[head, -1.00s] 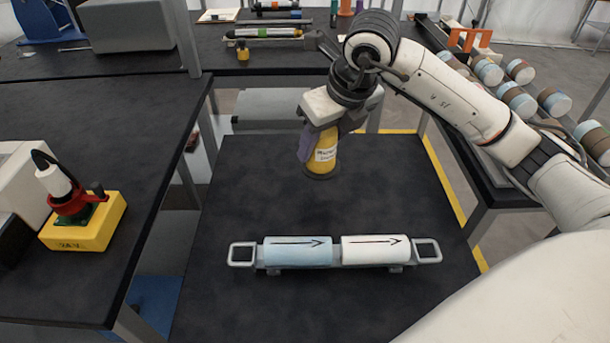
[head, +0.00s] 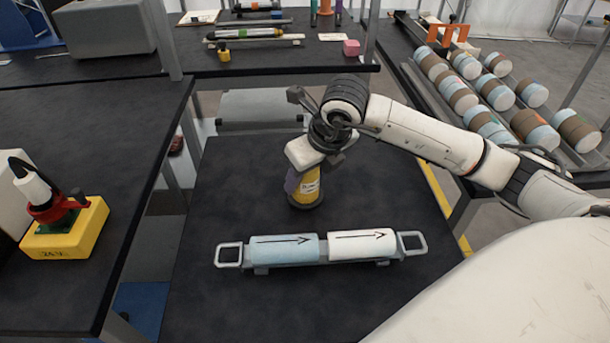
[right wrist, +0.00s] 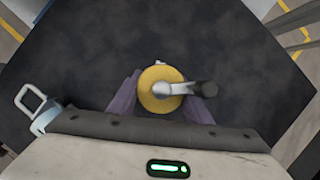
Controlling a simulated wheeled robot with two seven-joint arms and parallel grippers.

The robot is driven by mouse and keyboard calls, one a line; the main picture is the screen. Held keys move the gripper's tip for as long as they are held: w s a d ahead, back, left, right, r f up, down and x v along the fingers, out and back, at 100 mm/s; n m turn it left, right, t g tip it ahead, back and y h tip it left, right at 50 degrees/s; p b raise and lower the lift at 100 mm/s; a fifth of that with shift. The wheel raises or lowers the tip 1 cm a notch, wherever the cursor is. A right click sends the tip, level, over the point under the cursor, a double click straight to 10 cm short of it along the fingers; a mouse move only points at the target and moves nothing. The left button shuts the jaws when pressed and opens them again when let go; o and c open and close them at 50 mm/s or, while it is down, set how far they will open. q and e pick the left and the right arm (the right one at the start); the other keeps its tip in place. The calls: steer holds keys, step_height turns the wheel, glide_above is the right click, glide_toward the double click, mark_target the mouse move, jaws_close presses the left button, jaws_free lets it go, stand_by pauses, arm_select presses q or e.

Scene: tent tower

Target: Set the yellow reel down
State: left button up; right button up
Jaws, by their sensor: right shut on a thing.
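The yellow reel (head: 308,186), with a white label and a dark round base, is upright at the middle of the black table (head: 215,185). My right gripper (head: 303,180) is shut on it from above, its purple fingers on either side. The right wrist view shows the reel's round yellow top (right wrist: 152,101) with a grey crank between the fingers (right wrist: 160,103). The base is at or very close to the tabletop; I cannot tell whether it touches. My left gripper is out of view.
A grey carrier (head: 229,255) with a light blue roll (head: 284,250) and a white roll (head: 363,246) lies just in front of the reel. A yellow-based device (head: 65,232) stands on the left bench. Striped rolls (head: 495,92) lie in a rack at right. The table's back left is clear.

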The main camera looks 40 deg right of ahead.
steer(key=o, duration=1.4)
steer(key=shift+f, duration=0.1)
steer(key=shift+o, duration=0.2)
steer(key=shift+r, duration=0.5)
steer(key=v, duration=1.1)
steer(key=shift+s+p, duration=0.15)
steer(key=shift+p, duration=0.25)
steer(key=shift+r, duration=0.15)
